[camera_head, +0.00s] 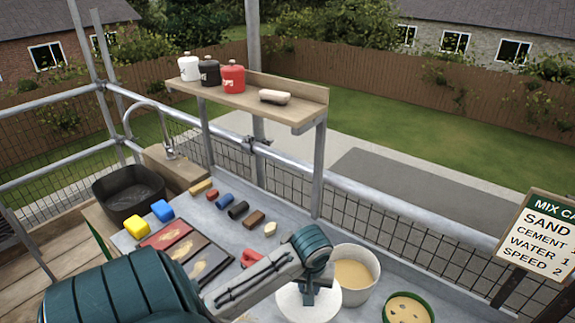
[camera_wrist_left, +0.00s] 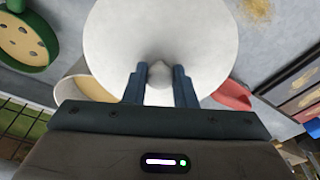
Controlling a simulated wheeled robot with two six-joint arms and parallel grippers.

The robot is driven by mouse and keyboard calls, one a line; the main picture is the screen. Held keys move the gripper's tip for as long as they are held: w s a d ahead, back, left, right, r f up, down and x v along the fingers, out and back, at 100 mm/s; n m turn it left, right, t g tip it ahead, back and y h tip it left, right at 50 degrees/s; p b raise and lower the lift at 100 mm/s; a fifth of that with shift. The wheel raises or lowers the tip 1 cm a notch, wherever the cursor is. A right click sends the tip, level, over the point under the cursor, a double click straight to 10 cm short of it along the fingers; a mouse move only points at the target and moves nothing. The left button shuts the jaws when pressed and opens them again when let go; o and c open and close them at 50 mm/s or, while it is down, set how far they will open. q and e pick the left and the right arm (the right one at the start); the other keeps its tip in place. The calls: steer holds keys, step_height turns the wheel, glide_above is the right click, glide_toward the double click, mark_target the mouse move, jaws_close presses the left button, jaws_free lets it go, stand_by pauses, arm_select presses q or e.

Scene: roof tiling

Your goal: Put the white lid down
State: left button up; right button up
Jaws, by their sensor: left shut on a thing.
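The white lid (camera_head: 318,301) is a round white disc at the bottom of the head view, just left of the tub of sand. It fills the upper middle of the left wrist view (camera_wrist_left: 160,30), with its small knob (camera_wrist_left: 159,76) between my finger pads. My left gripper (camera_head: 308,292) is shut on this knob, and its fingers also show in the wrist view (camera_wrist_left: 159,85). I cannot tell whether the lid touches the table below or hangs above it. My right gripper is not in view.
The tub of sand (camera_head: 372,296) stands close right of the lid, with a green-rimmed bowl (camera_head: 408,309) beyond. A red item (camera_head: 251,257), coloured blocks and a tray of samples (camera_head: 172,238) lie left. A shelf (camera_head: 241,97) with canisters stands behind.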

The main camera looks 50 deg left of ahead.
mark_target(283, 310)
arm_select(q)
steer(key=s+f+m+b, duration=0.1)
steer(key=s+a+m+b, duration=0.1)
steer(key=m, duration=0.1)
steer(key=s+a+f+m+b, duration=0.1)
steer(key=b, duration=0.1)
steer(key=shift+s+f+m+h, duration=0.3)
steer(key=shift+s, duration=0.05)
steer(key=s+m+b, duration=0.1)
steer(key=s+d+m+b, duration=0.1)
steer(key=s+m, duration=0.1)
steer(key=s+f+m+b, duration=0.1)
steer(key=shift+s+d+h+b, duration=0.15)
steer(key=shift+d+h+b, duration=0.05)
steer(key=shift+h+b, duration=0.2)
steer(key=shift+m, duration=0.6)
steer(key=f, duration=0.3)
steer(key=s+f, duration=0.1)
steer(key=shift+d+f+b, duration=0.3)
steer(key=shift+b, duration=0.1)
steer(key=shift+f, duration=2.65)
steer(key=o, duration=0.6)
steer(key=shift+f, duration=0.15)
steer(key=shift+c, duration=0.2)
steer(key=o, duration=0.4)
steer(key=shift+o, duration=0.2)
